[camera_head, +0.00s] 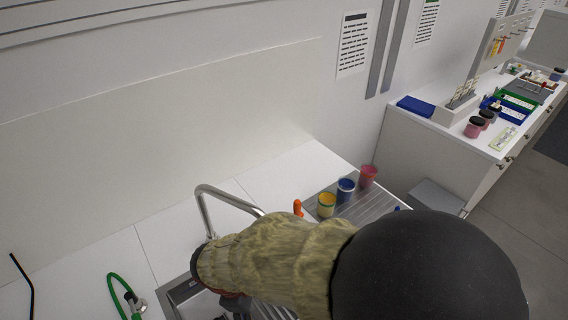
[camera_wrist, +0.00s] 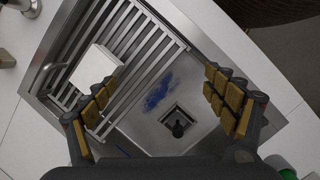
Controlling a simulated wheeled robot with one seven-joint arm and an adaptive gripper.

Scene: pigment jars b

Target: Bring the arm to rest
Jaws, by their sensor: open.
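My gripper (camera_wrist: 168,108) is open in the wrist view, its two padded fingers spread wide with nothing between them. It hangs over a steel sink (camera_wrist: 205,133) with a dark drain and a blue smear on the basin floor. In the head view my arm (camera_head: 280,262) reaches over the sink from the lower right. The arm hides most of the sink there, and the fingers are mostly hidden below it.
A rack (camera_wrist: 135,62) with a white block (camera_wrist: 95,68) lies over the sink. A curved tap (camera_head: 228,195) stands behind my arm. Yellow (camera_head: 326,206), blue (camera_head: 346,191) and pink (camera_head: 368,176) cups stand on the drainboard. A side bench (camera_head: 432,130) holds jars.

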